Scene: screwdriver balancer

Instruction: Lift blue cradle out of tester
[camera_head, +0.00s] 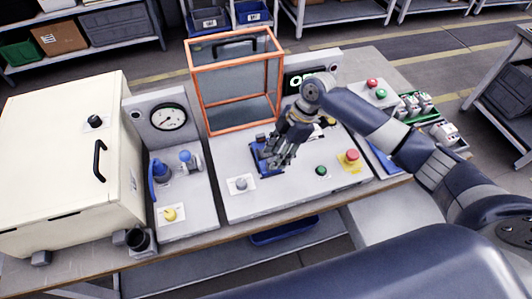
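The blue cradle (261,158) sits on the light grey bed of the tester (235,205), below the orange-framed clear guard (236,126). The guard stands raised behind it. My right gripper (278,163) reaches down from the right, with its fingers over the cradle's right part. The fingers cover much of the cradle, and I cannot tell whether they are closed on it. The tester also carries a grey knob (240,184), a green button (321,170) and a red button on a yellow base (350,157). My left gripper is not in view.
A cream cabinet (60,150) with a black handle stands at the left. Next to it is a gauge panel (168,118) with blue fittings and a yellow knob. At the right are a red and green button box (374,92) and a green tray (428,120) with parts.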

